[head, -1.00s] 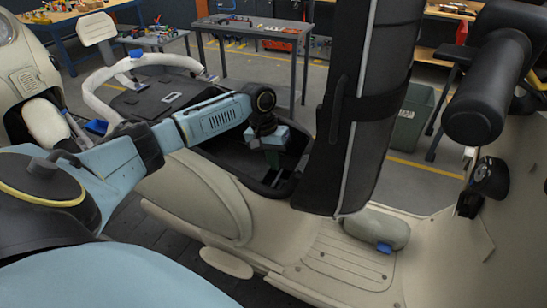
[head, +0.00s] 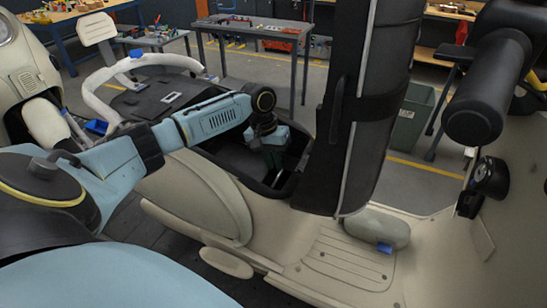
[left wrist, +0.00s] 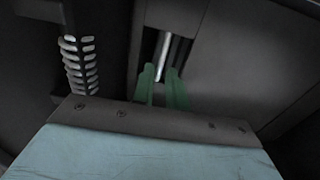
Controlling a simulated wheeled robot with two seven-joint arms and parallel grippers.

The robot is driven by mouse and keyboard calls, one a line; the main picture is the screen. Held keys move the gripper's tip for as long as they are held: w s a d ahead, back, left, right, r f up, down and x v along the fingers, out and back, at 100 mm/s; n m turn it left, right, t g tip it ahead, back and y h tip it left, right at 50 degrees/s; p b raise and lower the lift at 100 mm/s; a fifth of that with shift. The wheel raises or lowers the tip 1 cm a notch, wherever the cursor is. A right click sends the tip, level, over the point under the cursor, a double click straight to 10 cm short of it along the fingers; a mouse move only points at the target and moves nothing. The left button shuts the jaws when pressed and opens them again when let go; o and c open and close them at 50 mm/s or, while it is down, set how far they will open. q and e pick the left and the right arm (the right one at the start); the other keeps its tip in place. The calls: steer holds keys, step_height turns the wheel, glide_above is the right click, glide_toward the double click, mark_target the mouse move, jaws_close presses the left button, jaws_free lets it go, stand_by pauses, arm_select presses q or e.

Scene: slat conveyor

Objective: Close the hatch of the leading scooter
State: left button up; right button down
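The nearest scooter has a cream body (head: 190,190). Its long black seat hatch (head: 365,85) stands up almost vertical, with a strap across it. The dark storage well (head: 225,150) under it is open. My left gripper (head: 273,157) reaches over the well, to the left of the raised hatch, pointing down into it. In the left wrist view its green fingers (left wrist: 161,80) stand a little apart. A bright metal rod (left wrist: 164,48) shows just beyond the fingertips; I cannot tell whether they touch it. My right gripper is not in view.
Another cream scooter (head: 20,65) stands behind at the left. A grey workbench (head: 255,25) and a green bin (head: 410,118) are beyond. The near scooter's black handlebar grip (head: 485,105) is at the right. A dark coil (left wrist: 78,65) shows beside the fingers.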

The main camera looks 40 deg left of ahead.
arm_select(q)
steer(key=shift+o, duration=1.3)
steer(key=shift+r, duration=0.1)
steer(key=w+v, duration=0.1)
steer(key=v, duration=1.2)
steer(key=shift+s, duration=0.5)
steer(key=shift+a+r, duration=0.1)
steer(key=shift+a, duration=0.05)
